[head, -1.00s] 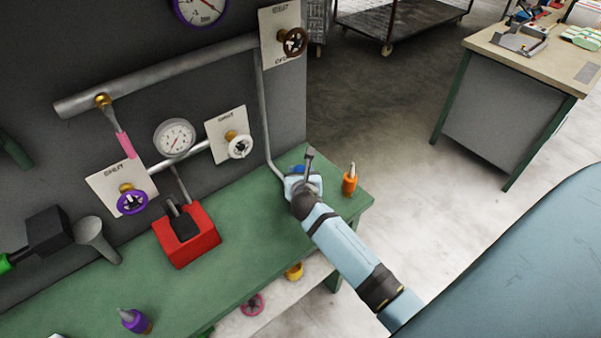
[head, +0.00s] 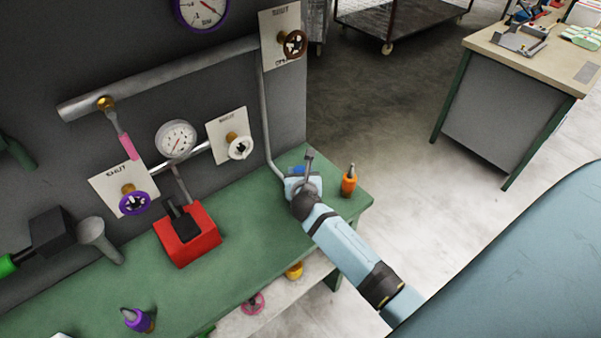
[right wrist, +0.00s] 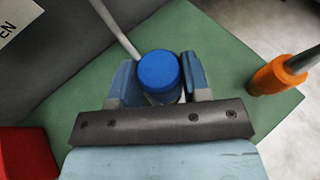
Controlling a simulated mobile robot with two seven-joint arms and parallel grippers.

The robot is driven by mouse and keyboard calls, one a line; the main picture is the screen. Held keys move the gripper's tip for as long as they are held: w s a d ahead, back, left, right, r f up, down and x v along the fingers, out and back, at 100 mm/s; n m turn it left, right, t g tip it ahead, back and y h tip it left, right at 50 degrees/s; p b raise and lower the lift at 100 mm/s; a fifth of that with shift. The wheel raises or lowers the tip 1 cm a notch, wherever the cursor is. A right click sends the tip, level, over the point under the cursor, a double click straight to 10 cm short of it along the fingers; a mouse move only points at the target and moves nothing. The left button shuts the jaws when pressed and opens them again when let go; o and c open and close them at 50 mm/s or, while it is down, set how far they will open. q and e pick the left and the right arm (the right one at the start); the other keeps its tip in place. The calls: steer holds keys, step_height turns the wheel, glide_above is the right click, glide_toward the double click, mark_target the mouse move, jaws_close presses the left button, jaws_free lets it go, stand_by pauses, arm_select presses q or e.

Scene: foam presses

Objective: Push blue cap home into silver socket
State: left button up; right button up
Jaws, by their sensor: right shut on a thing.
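The blue cap (right wrist: 158,70) is round and flat-topped, and sits between the two fingers of my right gripper (right wrist: 160,80) in the right wrist view. The fingers are shut on it, one at each side. In the head view a little of the blue cap (head: 298,169) shows behind my right gripper (head: 301,181), near the far right end of the green bench. A pale grey sliver shows below the cap in the wrist view. I cannot tell if it is the silver socket, or how deep the cap sits. My left gripper is not in view.
An orange-handled tool (head: 349,181) stands just right of the gripper, near the edge of the green bench (head: 265,225). A grey pipe (head: 266,120) comes down close on the left. A red block (head: 188,242) stands further left. The bench between is clear.

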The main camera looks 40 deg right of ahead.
steer(key=shift+f, duration=0.6)
stand_by(0.4)
steer(key=shift+f+b, duration=1)
steer(key=shift+f, duration=0.45)
steer(key=o, duration=1.1)
steer(key=shift+o, duration=0.2)
steer(key=b+v, duration=0.1)
steer(key=v, duration=1.3)
